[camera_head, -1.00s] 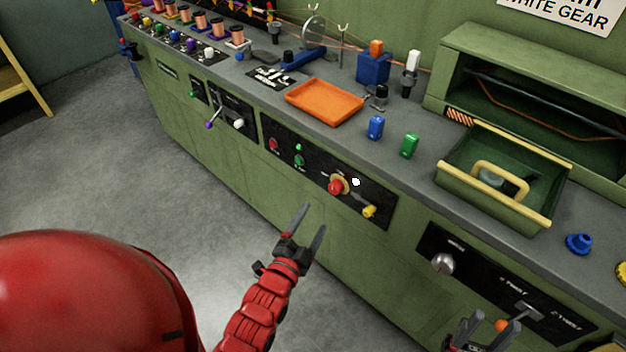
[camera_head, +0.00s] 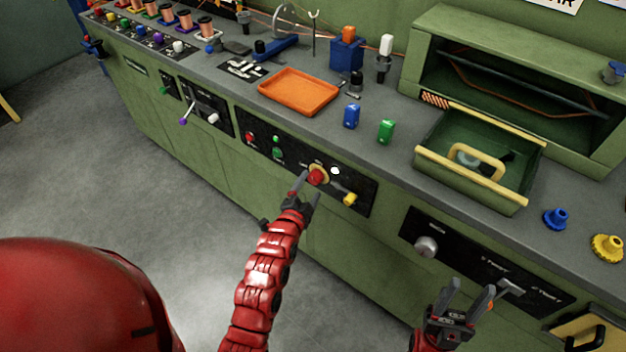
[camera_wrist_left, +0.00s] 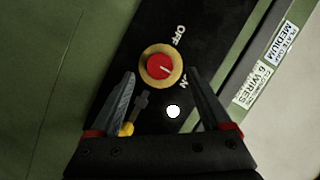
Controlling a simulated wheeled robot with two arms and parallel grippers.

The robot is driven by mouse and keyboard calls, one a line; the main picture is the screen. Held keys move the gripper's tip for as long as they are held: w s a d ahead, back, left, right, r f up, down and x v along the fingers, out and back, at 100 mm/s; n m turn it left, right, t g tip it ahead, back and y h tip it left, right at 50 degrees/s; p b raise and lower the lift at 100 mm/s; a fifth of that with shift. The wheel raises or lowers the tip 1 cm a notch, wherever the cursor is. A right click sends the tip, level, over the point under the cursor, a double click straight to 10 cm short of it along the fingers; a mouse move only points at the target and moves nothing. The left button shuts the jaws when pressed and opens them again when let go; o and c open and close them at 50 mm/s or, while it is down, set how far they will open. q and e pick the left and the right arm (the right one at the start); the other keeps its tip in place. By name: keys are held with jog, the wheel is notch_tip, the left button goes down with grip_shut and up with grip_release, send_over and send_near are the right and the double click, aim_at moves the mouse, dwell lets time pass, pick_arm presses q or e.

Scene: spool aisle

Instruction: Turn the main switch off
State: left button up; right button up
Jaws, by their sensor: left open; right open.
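The main switch (camera_head: 317,176) is a red round knob on a yellow disc, on a black panel on the front of the green bench. In the left wrist view the knob (camera_wrist_left: 160,68) has a pale pointer mark aimed toward the ON side, with OFF printed above it. My left gripper (camera_head: 308,188) is open, its fingers pointing at the knob; in the wrist view its fingertips (camera_wrist_left: 162,75) lie on either side below the knob. Whether they touch it cannot be told.
A yellow-tipped lever (camera_head: 349,199) and a white round light (camera_head: 335,170) sit close to the switch. Red and green buttons (camera_head: 277,146) lie left of it. A silver knob (camera_head: 426,247) is on the right panel. An open drawer-like tray (camera_head: 470,187) stands on the bench top.

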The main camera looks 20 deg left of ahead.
aim_at(313, 181)
pick_arm(q)
jog(key=shift+x, duration=1.85)
grip_shut()
